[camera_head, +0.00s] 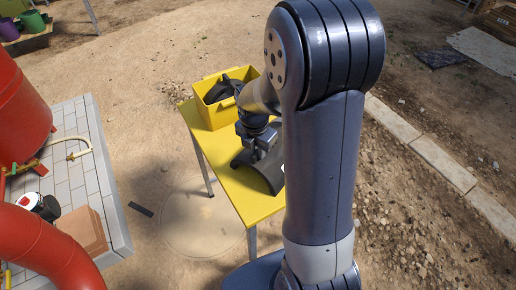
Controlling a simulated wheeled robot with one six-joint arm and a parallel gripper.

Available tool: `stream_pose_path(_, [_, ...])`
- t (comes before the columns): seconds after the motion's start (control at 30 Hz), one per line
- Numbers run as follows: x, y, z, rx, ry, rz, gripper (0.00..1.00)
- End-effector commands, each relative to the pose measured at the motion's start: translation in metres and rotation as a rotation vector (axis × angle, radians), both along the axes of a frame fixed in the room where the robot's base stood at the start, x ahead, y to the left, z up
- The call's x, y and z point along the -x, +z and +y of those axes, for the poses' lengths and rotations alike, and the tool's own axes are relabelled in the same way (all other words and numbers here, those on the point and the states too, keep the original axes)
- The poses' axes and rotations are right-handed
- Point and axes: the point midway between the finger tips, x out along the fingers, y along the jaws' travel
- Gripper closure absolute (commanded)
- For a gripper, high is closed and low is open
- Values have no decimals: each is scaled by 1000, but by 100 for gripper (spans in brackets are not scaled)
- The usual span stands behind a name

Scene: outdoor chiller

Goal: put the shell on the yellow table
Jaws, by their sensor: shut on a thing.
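The yellow table (244,205) stands in the middle of the view on thin metal legs. A dark curved shell (267,172) is at its top surface, near the middle of the table. My gripper (257,157) is over the shell and shut on its upper edge. The shell's right side is hidden behind my arm. I cannot tell whether the shell rests on the table or hangs just above it.
A yellow bin (212,114) with dark parts in it stands on the table's far end. A red tank (22,110) and a red pipe (45,250) are at the left by a paved plinth (85,140). The table's near end is bare.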

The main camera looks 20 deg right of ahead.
Motion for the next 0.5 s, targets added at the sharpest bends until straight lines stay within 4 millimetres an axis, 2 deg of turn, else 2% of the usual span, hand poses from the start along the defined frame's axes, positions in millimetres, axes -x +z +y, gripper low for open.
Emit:
stream_pose_path(0.03, [0,-2,0,0,0,-1,100])
stream_pose_path(0.07, [0,-2,0,0,0,0,85])
stream_pose_path(0.3, [0,-1,0,0,0,0,65])
stream_pose_path(0.5, [0,-1,0,0,0,0,64])
